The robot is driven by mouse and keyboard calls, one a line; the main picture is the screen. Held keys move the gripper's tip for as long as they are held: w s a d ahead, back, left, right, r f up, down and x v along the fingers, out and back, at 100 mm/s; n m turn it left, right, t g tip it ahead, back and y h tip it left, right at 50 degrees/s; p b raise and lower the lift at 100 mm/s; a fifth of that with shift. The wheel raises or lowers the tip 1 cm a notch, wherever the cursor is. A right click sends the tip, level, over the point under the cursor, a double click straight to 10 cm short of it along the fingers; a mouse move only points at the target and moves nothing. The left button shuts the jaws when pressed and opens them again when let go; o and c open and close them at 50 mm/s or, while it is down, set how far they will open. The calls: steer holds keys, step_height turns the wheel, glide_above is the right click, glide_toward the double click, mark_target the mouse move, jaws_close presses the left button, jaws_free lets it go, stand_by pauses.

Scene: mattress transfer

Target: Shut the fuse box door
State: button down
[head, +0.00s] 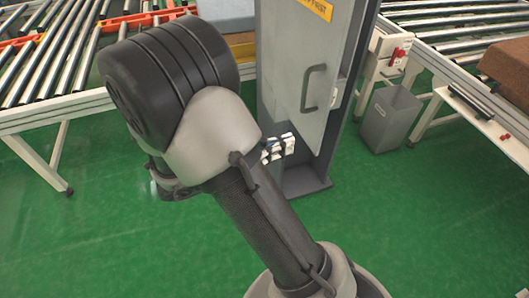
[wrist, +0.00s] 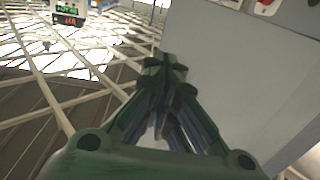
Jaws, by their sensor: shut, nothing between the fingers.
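The grey fuse box cabinet (head: 278,70) stands upright on the green floor, right of the arm in the head view. Its lighter door (head: 328,55) carries a bar handle (head: 306,88) and a yellow label (head: 315,8). How far the door stands open I cannot tell. My gripper (wrist: 165,68) is shut and empty in the wrist view, its dark green fingertips together. A plain grey panel (wrist: 235,85) fills the right side there, beside the fingers; contact is not clear. In the head view my arm hides most of the gripper and the cabinet's lower left.
Roller conveyors stand at the back left (head: 55,60) and right (head: 450,40). A grey bin (head: 388,118) sits on the floor right of the cabinet, below a white control box (head: 388,60) with a red knob. The green floor in front is clear.

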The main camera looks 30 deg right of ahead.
mark_target(320, 133)
steer(key=d, duration=0.2)
steer(key=d+b, duration=0.1)
steer(key=d, duration=0.1)
steer(key=s+d, duration=0.1)
steer(key=d, duration=0.1)
steer(key=shift+s+d+b, duration=0.1)
steer(key=shift+d+b, duration=0.25)
steer(key=shift+b, duration=0.05)
steer(key=shift+d, duration=0.1)
